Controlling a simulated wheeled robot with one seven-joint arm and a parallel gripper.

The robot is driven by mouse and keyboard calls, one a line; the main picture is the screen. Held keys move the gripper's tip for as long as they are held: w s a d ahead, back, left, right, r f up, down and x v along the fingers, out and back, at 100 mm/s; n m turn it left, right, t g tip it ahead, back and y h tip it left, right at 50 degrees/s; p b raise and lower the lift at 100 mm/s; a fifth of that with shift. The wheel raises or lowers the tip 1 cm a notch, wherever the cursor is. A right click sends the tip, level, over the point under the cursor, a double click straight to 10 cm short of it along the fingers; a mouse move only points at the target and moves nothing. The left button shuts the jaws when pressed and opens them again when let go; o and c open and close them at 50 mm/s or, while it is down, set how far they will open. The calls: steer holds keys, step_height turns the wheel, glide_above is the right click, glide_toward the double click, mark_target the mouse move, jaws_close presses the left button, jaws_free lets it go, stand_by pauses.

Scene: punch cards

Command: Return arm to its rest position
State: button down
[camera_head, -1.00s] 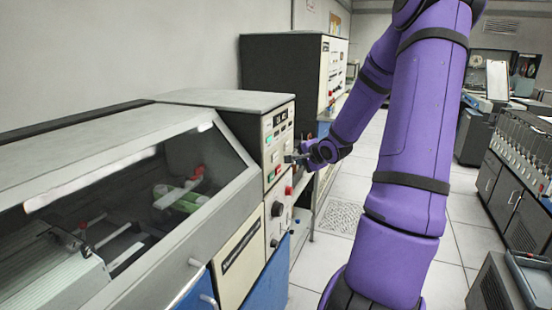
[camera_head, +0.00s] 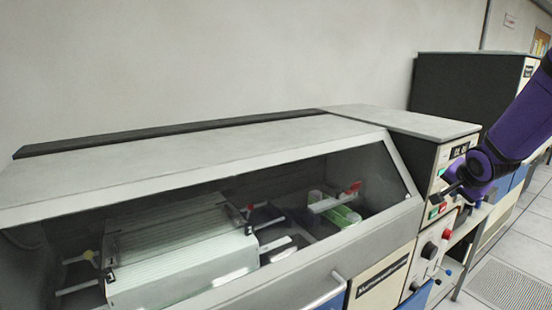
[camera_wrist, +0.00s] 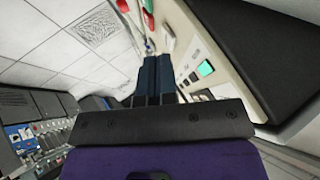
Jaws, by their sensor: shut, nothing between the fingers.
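My gripper (camera_head: 452,190) is at the right of the head view, at the end of my purple arm. Its dark fingers point left, close to the button panel (camera_head: 437,192) of the grey card machine. Whether they touch the panel cannot be told from the head view. In the wrist view my gripper (camera_wrist: 154,62) shows its fingers together with nothing between them.
The machine's sloped clear cover (camera_head: 385,195) is in front of a stack of cards (camera_head: 180,255) and green-and-white parts. A dark cabinet (camera_head: 460,85) stands behind at the right. Tiled floor with a vent grate (camera_head: 505,285) lies open at the lower right.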

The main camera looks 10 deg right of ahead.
steer(key=s+a+r+n+g+y, duration=0.1)
steer(key=s+a+r+n, duration=0.3)
steer(key=s+a, duration=0.3)
steer(key=s+a+r+n+g+y, duration=0.1)
steer(key=s+a+r+n, duration=0.3)
steer(key=s+a, duration=0.4)
steer(key=s+a+r+n+g+y, duration=0.1)
steer(key=s+a+r+n, duration=0.3)
steer(key=s+a, duration=0.4)
steer(key=a+n, duration=0.1)
steer(key=a, duration=0.2)
steer(key=shift+s+y, duration=0.25)
steer(key=shift+y, duration=0.15)
steer(key=shift+a, duration=0.1)
